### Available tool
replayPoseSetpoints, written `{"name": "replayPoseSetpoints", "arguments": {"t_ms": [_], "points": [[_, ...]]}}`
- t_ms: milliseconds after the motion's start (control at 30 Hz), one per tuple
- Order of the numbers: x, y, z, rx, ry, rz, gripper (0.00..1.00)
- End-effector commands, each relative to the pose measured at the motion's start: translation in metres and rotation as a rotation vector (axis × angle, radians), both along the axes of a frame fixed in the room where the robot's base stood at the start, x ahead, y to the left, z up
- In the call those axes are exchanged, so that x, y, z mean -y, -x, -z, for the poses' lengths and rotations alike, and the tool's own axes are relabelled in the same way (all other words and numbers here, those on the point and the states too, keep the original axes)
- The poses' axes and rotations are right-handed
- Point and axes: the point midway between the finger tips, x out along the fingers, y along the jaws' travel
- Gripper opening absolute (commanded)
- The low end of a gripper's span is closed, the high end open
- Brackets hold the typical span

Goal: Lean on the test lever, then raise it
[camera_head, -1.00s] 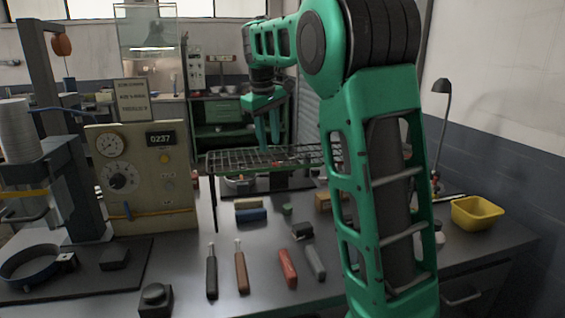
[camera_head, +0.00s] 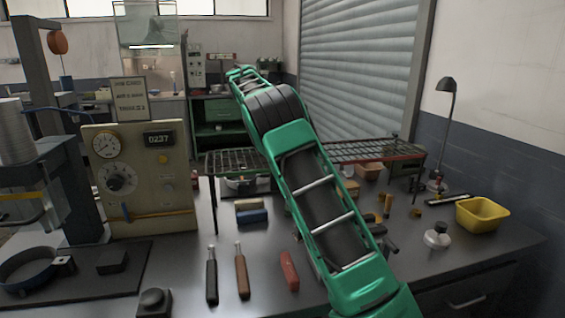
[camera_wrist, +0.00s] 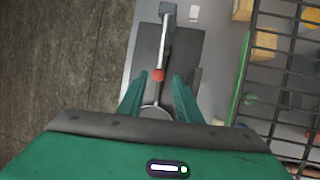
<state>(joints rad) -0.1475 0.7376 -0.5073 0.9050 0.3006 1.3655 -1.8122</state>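In the wrist view a thin pale lever (camera_wrist: 165,48) runs from a blue-grey block (camera_wrist: 168,12) down the picture over a dark base plate (camera_wrist: 190,50). It bears a red knob (camera_wrist: 158,74). A round grey part (camera_wrist: 155,112) shows below the knob. My gripper (camera_wrist: 159,79) is open, with one green finger on each side of the knob and gaps to both. The height of the fingers relative to the knob is hard to tell. In the head view my arm hides my gripper, and I cannot make out the lever.
A wire rack (camera_head: 375,151) stands over the back of the bench; its bars also show close on the right in the wrist view (camera_wrist: 285,70). A control panel (camera_head: 140,180), several hand tools and a yellow bin (camera_head: 482,214) are on the bench.

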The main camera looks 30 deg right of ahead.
Motion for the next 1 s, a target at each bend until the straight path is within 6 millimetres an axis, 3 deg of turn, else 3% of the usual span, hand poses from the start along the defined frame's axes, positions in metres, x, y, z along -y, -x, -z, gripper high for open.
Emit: {"name": "replayPoseSetpoints", "arguments": {"t_ms": [500,700,1000], "points": [[0.031,-0.007,0.075,0.0,0.0,0.0,0.32],[0.036,-0.007,0.086,0.0,0.0,-0.001,0.32],[0.036,-0.008,0.087,0.0,0.0,-0.001,0.29]]}}
